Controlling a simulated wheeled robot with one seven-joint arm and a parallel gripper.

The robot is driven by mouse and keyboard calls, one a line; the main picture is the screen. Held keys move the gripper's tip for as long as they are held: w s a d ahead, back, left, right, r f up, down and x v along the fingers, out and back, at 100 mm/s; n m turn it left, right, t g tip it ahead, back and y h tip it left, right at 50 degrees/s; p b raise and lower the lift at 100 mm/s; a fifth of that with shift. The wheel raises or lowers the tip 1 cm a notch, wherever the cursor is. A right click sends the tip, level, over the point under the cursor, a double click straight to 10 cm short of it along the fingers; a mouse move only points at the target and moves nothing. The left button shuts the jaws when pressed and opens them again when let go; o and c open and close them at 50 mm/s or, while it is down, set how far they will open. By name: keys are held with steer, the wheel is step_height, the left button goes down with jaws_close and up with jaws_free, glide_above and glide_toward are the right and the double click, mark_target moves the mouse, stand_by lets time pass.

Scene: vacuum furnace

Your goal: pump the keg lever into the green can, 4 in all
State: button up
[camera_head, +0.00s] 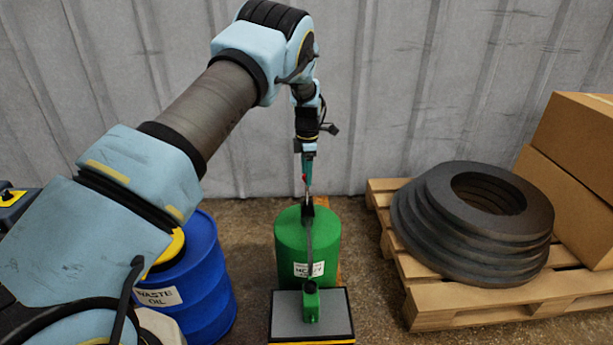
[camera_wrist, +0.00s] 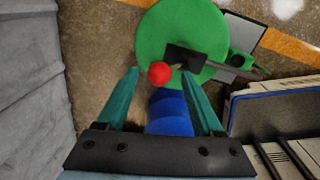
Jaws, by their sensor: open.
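The green keg (camera_head: 292,250) stands upright on the floor with a label on its front. A black pump head (camera_wrist: 186,58) sits on top, with a spout (camera_head: 310,240) reaching toward the green can. Its lever ends in a red knob (camera_wrist: 159,72). The small green can (camera_head: 312,304) stands below the spout end on a grey platform; the wrist view also shows the can (camera_wrist: 241,64). My gripper (camera_head: 306,172) is open above the keg, pointing down. In the wrist view the knob appears between the fingertips, without clear contact. The lever's arm is mostly hidden.
A blue waste oil drum (camera_head: 203,285) stands left of the keg. A wooden pallet (camera_head: 440,312) at the right carries black rings (camera_head: 470,225) and cardboard boxes (camera_head: 570,180). A corrugated wall (camera_head: 400,90) is behind. The grey platform (camera_head: 287,325) has a yellow-edged front.

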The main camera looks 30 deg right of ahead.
steer(key=shift+f, duration=0.45)
jaws_close()
stand_by(0.3)
stand_by(0.9)
